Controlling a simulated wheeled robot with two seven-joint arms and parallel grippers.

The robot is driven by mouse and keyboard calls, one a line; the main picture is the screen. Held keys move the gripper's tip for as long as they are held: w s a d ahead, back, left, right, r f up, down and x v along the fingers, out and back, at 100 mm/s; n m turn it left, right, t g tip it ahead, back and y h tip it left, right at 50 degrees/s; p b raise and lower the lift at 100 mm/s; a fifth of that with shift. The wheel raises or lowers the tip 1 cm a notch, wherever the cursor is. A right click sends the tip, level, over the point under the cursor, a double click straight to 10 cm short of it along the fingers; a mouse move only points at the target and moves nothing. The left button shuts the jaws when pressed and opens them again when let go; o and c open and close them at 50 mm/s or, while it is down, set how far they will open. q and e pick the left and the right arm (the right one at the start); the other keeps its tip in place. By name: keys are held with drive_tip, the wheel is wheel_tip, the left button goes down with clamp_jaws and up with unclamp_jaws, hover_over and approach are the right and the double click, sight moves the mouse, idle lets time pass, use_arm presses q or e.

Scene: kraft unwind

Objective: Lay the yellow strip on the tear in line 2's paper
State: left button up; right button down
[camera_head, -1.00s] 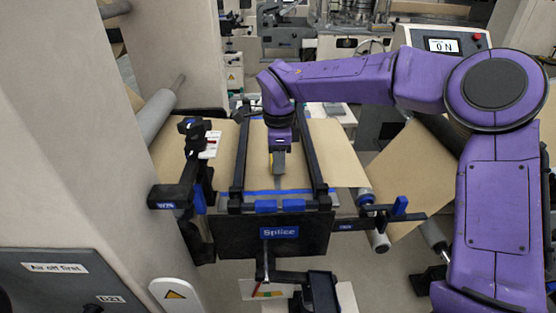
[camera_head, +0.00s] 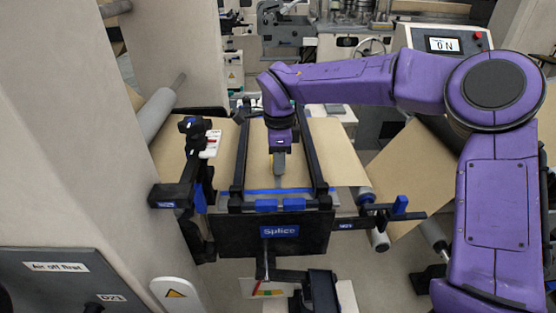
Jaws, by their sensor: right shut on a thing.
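My right gripper (camera_head: 279,178) reaches down over the splice table (camera_head: 230,232), between its two dark side rails. Its grey fingers point down and are shut, low over the brown paper (camera_head: 258,168). The yellow strip cannot be made out now; a small yellowish patch showed at the fingers earlier, so what they hold is largely hidden. I cannot tell whether the fingers touch the paper. No tear can be made out in the paper. My left gripper is not in view.
A blue band (camera_head: 240,191) crosses the table near its front edge, behind blue blocks (camera_head: 266,205). A roller (camera_head: 158,115) stands at the left and another (camera_head: 379,240) at the right. A display box (camera_head: 447,44) stands behind my right arm. Wide pillars flank the left.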

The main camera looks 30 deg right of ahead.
drive_tip(key=c, duration=1)
unclamp_jaws()
drive_tip(key=shift+c, duration=0.2)
wheel_tip(320, 180, up, 10)
drive_tip(key=shift+r+b, duration=0.25)
drive_tip(key=shift+b, duration=0.05)
